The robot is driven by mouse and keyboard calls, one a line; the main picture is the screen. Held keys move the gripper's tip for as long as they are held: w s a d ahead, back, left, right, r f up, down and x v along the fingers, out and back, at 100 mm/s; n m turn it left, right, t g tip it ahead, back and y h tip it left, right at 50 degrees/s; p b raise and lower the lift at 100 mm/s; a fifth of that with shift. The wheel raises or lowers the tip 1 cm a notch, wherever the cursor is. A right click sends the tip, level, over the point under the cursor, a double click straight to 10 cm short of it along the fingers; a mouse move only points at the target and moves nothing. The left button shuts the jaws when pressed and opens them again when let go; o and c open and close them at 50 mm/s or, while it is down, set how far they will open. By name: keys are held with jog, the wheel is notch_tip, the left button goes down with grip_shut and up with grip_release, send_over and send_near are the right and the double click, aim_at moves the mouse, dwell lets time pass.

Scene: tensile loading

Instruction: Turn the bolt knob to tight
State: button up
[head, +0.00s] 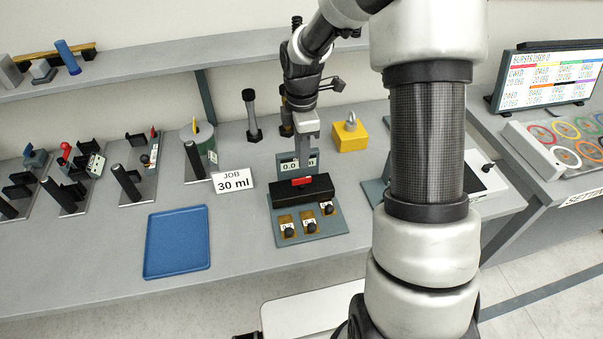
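A test device with a small display (290,165) stands on the bench at the middle of the head view. A black block (285,190) with a red piece (301,181) on top sits at its front.
Several small fixtures fill the left bench. My arm hides part of the right side.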

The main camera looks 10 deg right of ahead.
aim_at(302, 183)
notch_tip(302, 183, down, 9)
jog(key=shift+r, duration=0.2)
grip_shut()
